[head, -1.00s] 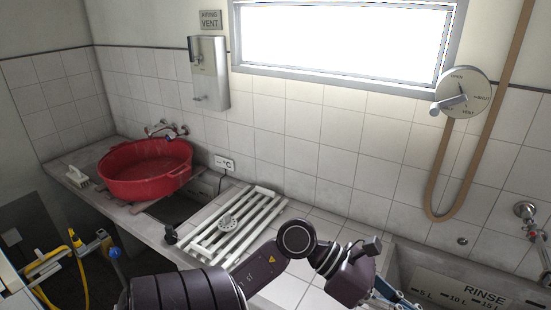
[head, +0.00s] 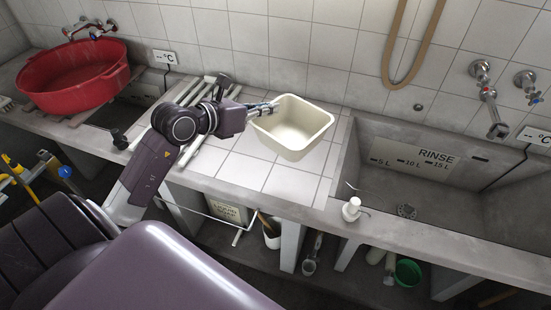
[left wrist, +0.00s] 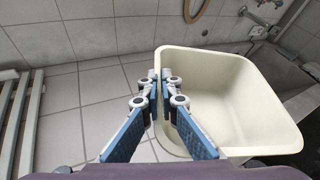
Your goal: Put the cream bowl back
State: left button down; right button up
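The cream bowl (head: 305,112), squarish and deep, is upright and empty over the white-tiled part of the counter, left of the rinse basin. I cannot tell whether its base touches the tiles. My left gripper (head: 270,108) reaches its left rim from the left. In the left wrist view the blue-padded fingers of the gripper (left wrist: 159,78) are close together, one on each side of the wall of the bowl (left wrist: 235,95), pinching it. My right gripper is out of view.
The concrete rinse basin (head: 415,180) lies to the right, with a soap dispenser (head: 352,209) at its front edge. A white slatted rack (head: 205,135) lies behind my left arm. A red tub (head: 75,75) stands far left. Tiles in front of the bowl are clear.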

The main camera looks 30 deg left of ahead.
pick_arm(q)
notch_tip(320, 180, down, 15)
jog(key=shift+f+b, duration=0.15)
jog(key=shift+b, duration=0.35)
jog(key=shift+f, duration=0.25)
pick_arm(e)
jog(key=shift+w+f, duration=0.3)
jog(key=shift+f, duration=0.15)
pick_arm(q)
jog(key=shift+f, duration=0.1)
jog(key=c, duration=2.2)
grip_release()
jog(key=shift+o, duration=0.2)
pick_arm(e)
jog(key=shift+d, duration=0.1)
